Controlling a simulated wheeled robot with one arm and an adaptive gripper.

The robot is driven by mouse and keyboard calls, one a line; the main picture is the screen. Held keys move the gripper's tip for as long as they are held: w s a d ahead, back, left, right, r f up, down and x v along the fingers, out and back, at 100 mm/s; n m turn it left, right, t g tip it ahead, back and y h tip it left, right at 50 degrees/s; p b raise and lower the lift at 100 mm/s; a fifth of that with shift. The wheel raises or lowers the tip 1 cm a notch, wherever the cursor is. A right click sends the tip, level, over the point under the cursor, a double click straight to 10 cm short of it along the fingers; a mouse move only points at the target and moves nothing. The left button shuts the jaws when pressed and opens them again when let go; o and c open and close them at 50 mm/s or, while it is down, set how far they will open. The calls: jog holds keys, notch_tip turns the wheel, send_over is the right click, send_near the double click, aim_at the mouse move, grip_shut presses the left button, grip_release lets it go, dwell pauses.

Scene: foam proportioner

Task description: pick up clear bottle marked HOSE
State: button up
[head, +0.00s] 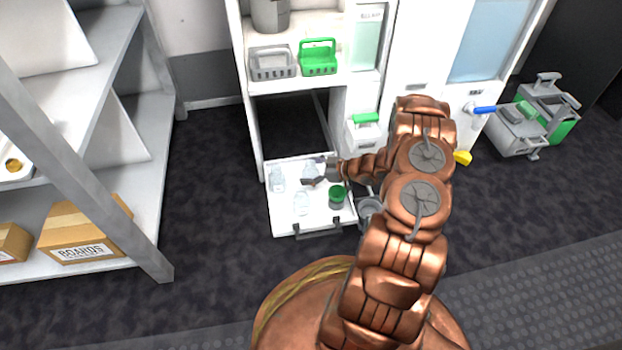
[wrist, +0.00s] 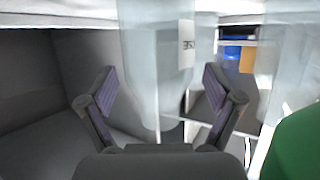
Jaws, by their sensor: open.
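In the wrist view, a clear bottle (wrist: 158,65) stands upright ahead of my gripper (wrist: 160,92). Its label is partly visible and seems to end in "SE". My gripper is open, with one finger to each side of the bottle in the picture; I cannot tell whether the bottle is between the pads or just beyond them. In the head view, my gripper (head: 312,178) is low over a pulled-out white drawer (head: 284,226). Clear bottles stand in it at the left (head: 277,180), at the front (head: 301,204) and beside my gripper (head: 311,167). Their labels are unreadable there.
A green-topped jar (head: 337,194) stands in the drawer right of my gripper; its green shows in the wrist view (wrist: 296,145). Another clear bottle (wrist: 285,60) is at the right there. A grey basket (head: 272,64) and green caddy (head: 318,58) sit on the shelf above.

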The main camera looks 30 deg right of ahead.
jog(key=c, duration=1.2)
jog(key=shift+r, duration=0.15)
